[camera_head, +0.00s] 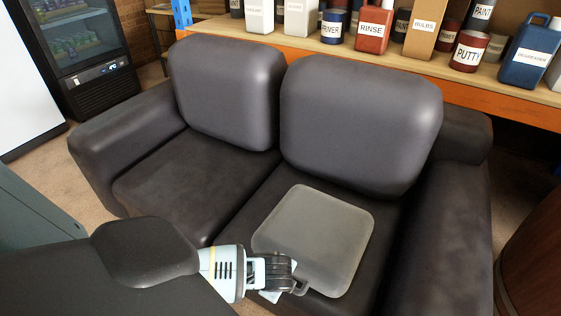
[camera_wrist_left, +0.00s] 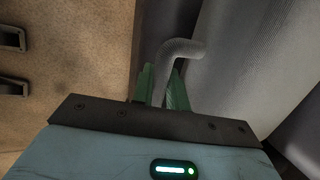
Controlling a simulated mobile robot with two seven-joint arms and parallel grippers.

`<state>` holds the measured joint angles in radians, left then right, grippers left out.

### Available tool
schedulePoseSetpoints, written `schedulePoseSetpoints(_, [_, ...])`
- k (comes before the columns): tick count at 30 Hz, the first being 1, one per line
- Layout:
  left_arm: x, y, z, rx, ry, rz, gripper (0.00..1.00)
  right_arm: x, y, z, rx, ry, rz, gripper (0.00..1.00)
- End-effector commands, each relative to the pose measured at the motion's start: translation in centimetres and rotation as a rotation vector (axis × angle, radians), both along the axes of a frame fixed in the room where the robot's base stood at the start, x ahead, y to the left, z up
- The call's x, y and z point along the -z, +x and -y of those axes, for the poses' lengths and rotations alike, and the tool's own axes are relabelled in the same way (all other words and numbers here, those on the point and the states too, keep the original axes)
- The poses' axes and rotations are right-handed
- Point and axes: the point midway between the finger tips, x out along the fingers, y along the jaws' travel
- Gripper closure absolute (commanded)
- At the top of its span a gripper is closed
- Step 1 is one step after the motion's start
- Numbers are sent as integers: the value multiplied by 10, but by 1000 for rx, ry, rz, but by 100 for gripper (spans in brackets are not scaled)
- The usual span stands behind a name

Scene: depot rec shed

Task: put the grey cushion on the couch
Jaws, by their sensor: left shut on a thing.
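The grey cushion (camera_head: 318,235), a flat rounded square, lies flat over the right-hand seat of the dark couch (camera_head: 165,172). Whether its underside touches the seat everywhere I cannot tell. My left gripper (camera_head: 298,289) is at the cushion's near edge, shut on a grey loop handle there. In the left wrist view the bent handle (camera_wrist_left: 182,47) runs down between the two green fingertips of my left gripper (camera_wrist_left: 163,88), beside the grey ribbed cushion (camera_wrist_left: 235,60). My right gripper is not in view.
Two large dark back cushions (camera_head: 228,95) lean against the couch back, and the left seat is bare. Behind stands a shelf (camera_head: 462,92) with labelled containers. A black glass-door fridge (camera_head: 85,50) is at the upper left. A brown barrel-like object (camera_head: 535,255) stands at the right.

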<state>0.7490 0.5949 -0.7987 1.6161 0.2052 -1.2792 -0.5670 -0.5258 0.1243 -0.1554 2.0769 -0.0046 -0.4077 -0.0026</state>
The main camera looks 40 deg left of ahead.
Motion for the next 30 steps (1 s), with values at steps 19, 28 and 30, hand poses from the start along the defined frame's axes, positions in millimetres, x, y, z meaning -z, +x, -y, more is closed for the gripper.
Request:
schedulePoseSetpoints(19, [36,11,-8,0,1,1,100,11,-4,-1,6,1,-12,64])
schedulePoseSetpoints(28, [36,10,-8,0,1,-1,63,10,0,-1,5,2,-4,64])
schedulePoseSetpoints(30, [36,11,-7,0,1,0,63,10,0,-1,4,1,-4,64])
